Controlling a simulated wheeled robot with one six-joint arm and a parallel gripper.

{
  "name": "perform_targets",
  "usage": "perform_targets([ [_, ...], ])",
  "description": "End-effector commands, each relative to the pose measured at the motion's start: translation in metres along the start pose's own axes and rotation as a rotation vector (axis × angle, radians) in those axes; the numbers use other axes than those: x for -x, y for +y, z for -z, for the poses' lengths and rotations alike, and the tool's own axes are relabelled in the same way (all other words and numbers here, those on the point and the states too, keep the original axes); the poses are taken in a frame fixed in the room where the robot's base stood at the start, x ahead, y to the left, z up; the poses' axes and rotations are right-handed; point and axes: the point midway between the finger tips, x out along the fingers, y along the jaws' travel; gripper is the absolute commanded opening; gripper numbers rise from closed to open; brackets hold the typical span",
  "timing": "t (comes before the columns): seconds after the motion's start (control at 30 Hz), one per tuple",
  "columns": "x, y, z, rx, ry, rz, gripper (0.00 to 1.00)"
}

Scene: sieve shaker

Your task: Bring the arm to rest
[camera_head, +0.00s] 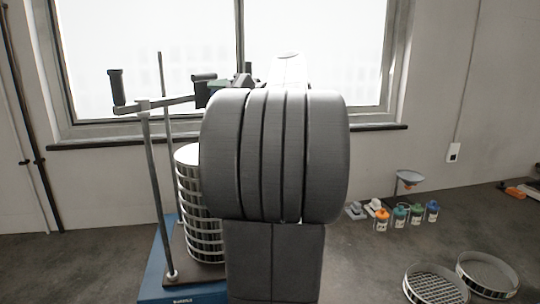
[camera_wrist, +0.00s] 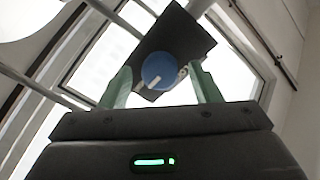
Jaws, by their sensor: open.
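The sieve shaker stands left of centre in the head view, with a blue base (camera_head: 160,268), a stack of round metal sieves (camera_head: 195,205), upright rods and a clamp bar (camera_head: 160,103) across the top. My arm covers its right part. In the wrist view my gripper (camera_wrist: 159,68) has its two green fingers apart. A round blue knob with a white mark (camera_wrist: 158,74) on a dark plate (camera_wrist: 180,40) shows between and beyond the fingers. I cannot tell whether the fingers touch it. The gripper is largely hidden behind my arm in the head view.
Several small bottles (camera_head: 399,217) and a funnel on a stand (camera_head: 409,180) are at the right by the wall. Two loose sieves (camera_head: 434,283) (camera_head: 487,272) lie at the front right. A window (camera_head: 150,40) is behind.

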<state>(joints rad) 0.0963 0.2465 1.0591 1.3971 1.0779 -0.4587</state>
Motion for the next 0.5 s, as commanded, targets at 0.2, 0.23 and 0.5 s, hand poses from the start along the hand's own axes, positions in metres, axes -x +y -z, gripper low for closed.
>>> perform_targets([
  [0.2,0.0,0.0001,-0.0003,0.178,0.007,0.001,0.57],
  [0.23,0.0,0.0001,-0.0003,0.202,0.008,0.001,0.57],
  [0.5,0.0002,-0.0001,0.0001,0.411,0.016,0.001,0.57],
])
